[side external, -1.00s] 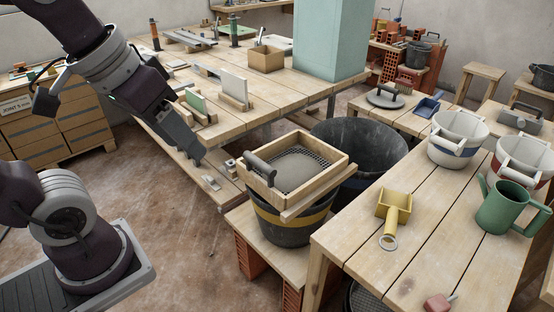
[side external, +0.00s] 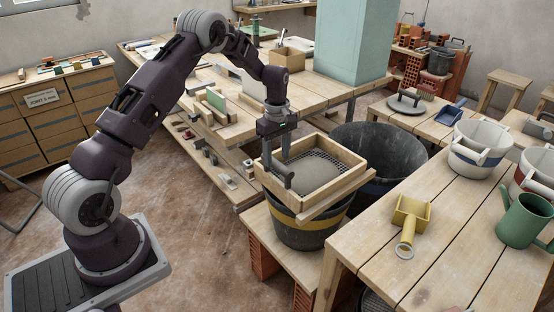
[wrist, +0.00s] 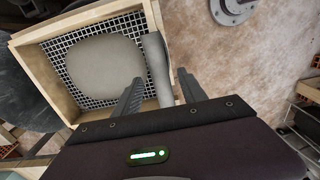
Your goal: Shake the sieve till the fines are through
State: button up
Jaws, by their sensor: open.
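The wooden-framed sieve (side external: 345,179) lies on top of a black bucket with a yellow band (side external: 308,238). A mound of grey fine material (side external: 316,178) covers much of its mesh; it also shows in the wrist view (wrist: 103,66). The sieve has a dark grey handle (wrist: 157,66) on one side. My gripper (side external: 278,172) points down at that side, with its fingers open. In the wrist view my gripper (wrist: 160,92) has one finger on each side of the handle. The bucket's inside is hidden by the sieve.
A large black tub (side external: 380,150) stands right behind the sieve. A workbench (side external: 460,215) on the right carries a yellow scoop (side external: 411,214), a green jug (side external: 525,220) and white buckets (side external: 480,148). A teal column (side external: 352,45) rises behind.

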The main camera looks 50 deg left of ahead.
jog(key=shift+f, duration=0.95)
jog(key=shift+c, duration=0.4)
grip_shut()
